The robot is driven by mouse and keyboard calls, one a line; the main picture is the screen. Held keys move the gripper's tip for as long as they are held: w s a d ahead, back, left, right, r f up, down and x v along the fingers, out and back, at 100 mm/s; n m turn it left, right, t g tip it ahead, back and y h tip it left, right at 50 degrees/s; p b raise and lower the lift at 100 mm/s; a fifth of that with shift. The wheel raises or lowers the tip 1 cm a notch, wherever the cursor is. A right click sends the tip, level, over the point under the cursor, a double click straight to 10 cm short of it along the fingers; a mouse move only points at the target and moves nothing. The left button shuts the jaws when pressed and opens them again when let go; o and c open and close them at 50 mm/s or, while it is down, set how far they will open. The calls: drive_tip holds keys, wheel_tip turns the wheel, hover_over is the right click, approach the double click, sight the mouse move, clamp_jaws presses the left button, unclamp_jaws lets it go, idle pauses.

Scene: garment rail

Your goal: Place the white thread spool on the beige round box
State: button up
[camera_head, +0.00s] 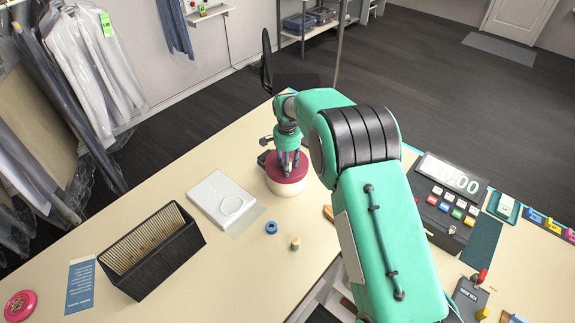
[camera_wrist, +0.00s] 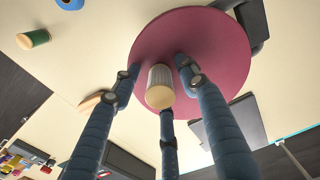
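The beige round box (camera_head: 289,189) stands on the table, with beige sides and a dark pink lid. Its lid (camera_wrist: 215,40) fills the upper middle of the wrist view. The white thread spool (camera_wrist: 160,82) is upright on the lid, its pale end facing the wrist camera. My gripper (camera_head: 287,172) points down over the box. In the wrist view its three blue fingers (camera_wrist: 160,86) surround the spool, with gaps visible at its left and right. The lower finger overlaps the spool's edge; I cannot tell if they touch. In the head view the fingers hide the spool.
A green thread spool (camera_head: 295,243) and a blue ring (camera_head: 271,227) are in front of the box. A white flat case (camera_head: 213,196) and a black open holder (camera_head: 138,262) are left. A cash register (camera_head: 447,201) is right of my arm.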

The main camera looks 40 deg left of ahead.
wheel_tip(320, 180, up, 12)
drive_tip(key=shift+r+b, duration=0.15)
drive_tip(key=shift+b, duration=0.45)
idle(0.8)
idle(0.4)
